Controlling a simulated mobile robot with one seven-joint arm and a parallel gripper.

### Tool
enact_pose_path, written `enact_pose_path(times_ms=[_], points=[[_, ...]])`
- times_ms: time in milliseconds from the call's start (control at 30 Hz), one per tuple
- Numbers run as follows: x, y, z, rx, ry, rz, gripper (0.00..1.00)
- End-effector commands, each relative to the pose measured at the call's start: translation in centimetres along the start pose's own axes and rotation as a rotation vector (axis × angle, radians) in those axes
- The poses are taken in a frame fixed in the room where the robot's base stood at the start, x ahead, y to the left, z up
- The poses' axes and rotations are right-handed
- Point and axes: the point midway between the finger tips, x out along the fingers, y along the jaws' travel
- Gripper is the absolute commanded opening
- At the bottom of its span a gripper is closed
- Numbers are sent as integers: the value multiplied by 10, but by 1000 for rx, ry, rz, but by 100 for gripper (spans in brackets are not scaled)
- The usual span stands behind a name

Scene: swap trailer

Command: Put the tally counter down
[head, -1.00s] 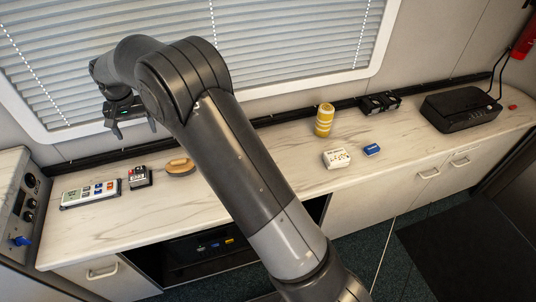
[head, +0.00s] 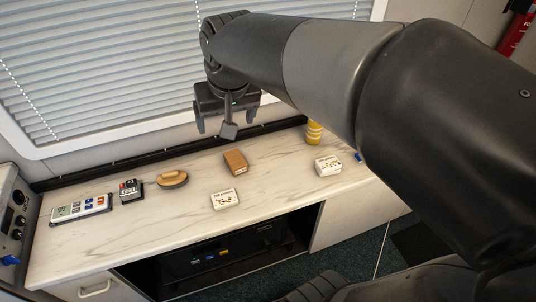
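A small dark box with red on top and a pale face with digits (head: 130,191), which looks like the tally counter, stands on the worktop (head: 150,238) at the left. It is between a white panel with coloured buttons and a brown oval-based object, and nothing holds it. My gripper (head: 226,128) is up in front of the window blind, to the right of the counter and well clear of it. Its outer fingers are apart. A small grey block hangs between them; I cannot tell whether it is part of the gripper.
The white button panel (head: 81,209) and the brown oval-based object (head: 172,179) flank the counter. A brown box (head: 236,161), two white boxes (head: 225,199) (head: 328,165) and a yellow-striped cylinder (head: 314,132) stand farther right. The front left worktop is bare.

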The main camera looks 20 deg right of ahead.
Motion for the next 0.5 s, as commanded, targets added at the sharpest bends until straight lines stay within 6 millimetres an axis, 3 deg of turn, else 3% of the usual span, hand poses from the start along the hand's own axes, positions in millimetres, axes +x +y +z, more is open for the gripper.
enact_pose_path(times_ms=[100,300,500], points=[[-13,20,38,1,43,11,83],[-18,44,96,-5,97,32,83],[-15,54,127,-10,126,47,83]])
